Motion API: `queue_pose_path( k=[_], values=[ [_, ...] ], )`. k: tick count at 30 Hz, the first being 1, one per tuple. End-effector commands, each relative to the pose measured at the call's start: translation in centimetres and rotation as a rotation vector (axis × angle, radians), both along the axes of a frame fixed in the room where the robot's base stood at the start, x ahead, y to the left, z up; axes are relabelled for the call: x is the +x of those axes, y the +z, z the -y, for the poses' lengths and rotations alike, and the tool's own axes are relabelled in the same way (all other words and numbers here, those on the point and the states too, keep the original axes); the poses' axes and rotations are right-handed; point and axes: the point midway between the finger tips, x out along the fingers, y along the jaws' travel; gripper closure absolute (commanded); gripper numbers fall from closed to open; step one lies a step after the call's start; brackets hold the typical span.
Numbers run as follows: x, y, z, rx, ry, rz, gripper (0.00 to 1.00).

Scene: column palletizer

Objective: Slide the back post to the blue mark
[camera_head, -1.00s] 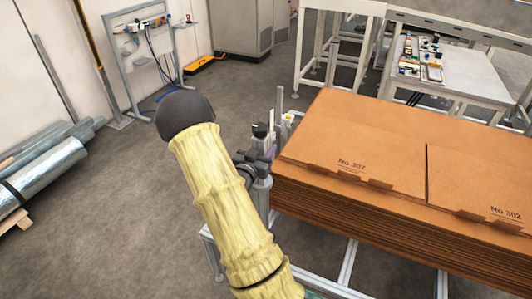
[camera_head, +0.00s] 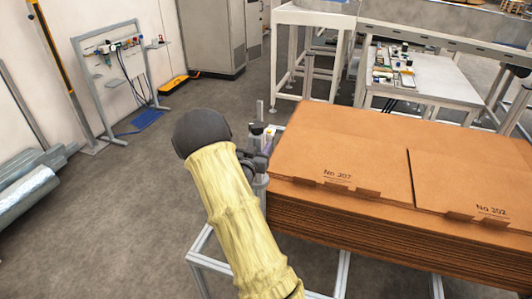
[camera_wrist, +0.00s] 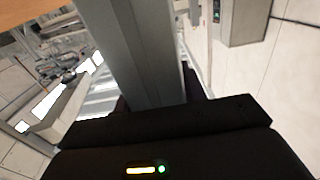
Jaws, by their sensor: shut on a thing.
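In the wrist view a grey metal post (camera_wrist: 137,52) runs up between the jaws of my gripper (camera_wrist: 155,108), which is shut on it. In the head view my gripper (camera_head: 263,152) is at the left end of the cardboard stack, partly hidden by my yellow-sleeved arm. A thin grey upright (camera_head: 259,108) rises just behind it, and a short dark-topped part stands close by. I cannot tell from the head view which upright is in the jaws. I cannot make out a blue mark on the frame.
The stack of flat brown cardboard (camera_head: 340,160) lies close to the right of my gripper, on a light metal frame (camera_head: 205,262). A white table (camera_head: 440,85) stands behind it. The floor (camera_head: 120,210) to the left is open up to the foil-wrapped rolls (camera_head: 25,195).

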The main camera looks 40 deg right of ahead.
Motion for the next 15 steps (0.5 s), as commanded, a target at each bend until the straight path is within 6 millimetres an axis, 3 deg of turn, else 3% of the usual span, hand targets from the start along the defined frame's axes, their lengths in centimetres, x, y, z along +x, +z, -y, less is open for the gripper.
queue_pose_path(
  k=[11, 12, 15],
  values=[
    [0.62, 0.19, -0.15, -0.003, 0.011, 0.003, 1.00],
    [0.63, 0.21, -0.13, -0.003, 0.011, 0.003, 0.57],
    [0.58, 0.19, -0.12, -0.003, 0.010, 0.003, 0.38]
  ],
)
